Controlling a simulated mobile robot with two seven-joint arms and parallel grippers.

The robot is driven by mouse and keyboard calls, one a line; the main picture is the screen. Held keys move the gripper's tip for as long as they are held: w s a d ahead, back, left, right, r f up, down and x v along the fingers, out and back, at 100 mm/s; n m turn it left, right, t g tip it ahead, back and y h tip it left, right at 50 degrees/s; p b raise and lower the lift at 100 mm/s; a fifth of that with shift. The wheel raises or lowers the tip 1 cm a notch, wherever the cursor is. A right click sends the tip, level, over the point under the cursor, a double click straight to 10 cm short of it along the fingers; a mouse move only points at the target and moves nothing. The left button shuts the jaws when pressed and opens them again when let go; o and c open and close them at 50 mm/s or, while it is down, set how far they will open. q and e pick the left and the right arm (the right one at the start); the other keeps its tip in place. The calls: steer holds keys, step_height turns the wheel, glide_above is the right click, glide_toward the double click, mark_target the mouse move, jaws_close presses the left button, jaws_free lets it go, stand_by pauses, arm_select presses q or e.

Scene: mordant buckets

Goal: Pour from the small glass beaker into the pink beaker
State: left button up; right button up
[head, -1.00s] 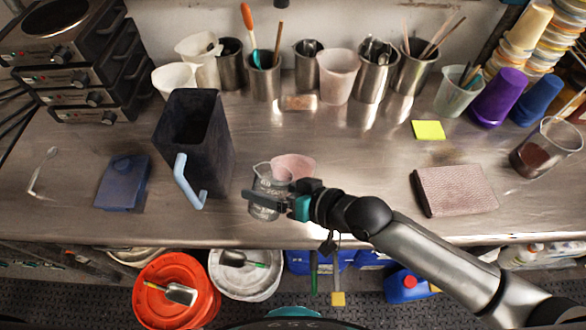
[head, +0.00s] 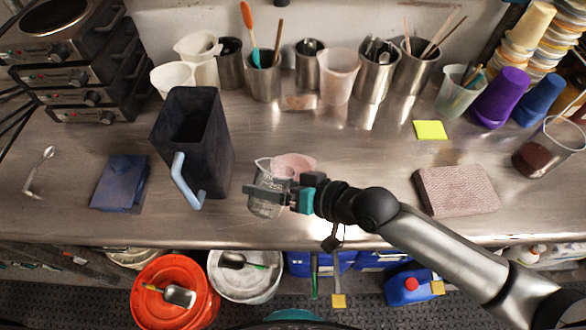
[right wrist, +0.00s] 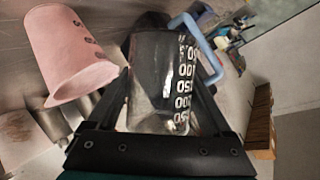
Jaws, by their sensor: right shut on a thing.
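The small glass beaker (head: 266,203) is clear, with white graduation marks that show in the right wrist view (right wrist: 160,85). My right gripper (head: 272,192) is shut on it, with a finger on either side, near the front of the steel bench. The beaker looks close to upright in the head view; I cannot tell its contents. The pink beaker (head: 298,165) stands just behind the glass beaker and gripper, its lower part hidden by them in the head view. In the right wrist view the pink beaker (right wrist: 72,50) is at the left, apart from the glass one. My left gripper is not in view.
A tall dark pitcher (head: 191,140) with a light blue handle stands left of the beakers. A blue book-like block (head: 119,183) lies further left, and a pinkish notebook (head: 457,190) lies right. Several steel cups line the back.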

steer(key=shift+w+d+r+m+g+b, duration=0.1)
steer(key=shift+w+r+m+g+b, duration=0.1)
steer(key=shift+r+m+g+b, duration=0.55)
stand_by(1.1)
steer(key=shift+f+m+y+b, duration=0.35)
steer(key=shift+f+y+b, duration=0.2)
steer(key=shift+b, duration=1.05)
stand_by(0.4)
steer(key=shift+r+m+g+y+b, duration=0.3)
steer(key=shift+m+b, duration=0.3)
steer(key=shift+b, duration=0.25)
stand_by(2.0)
steer(key=shift+f+b, duration=0.1)
steer(key=shift+b, duration=0.55)
stand_by(0.7)
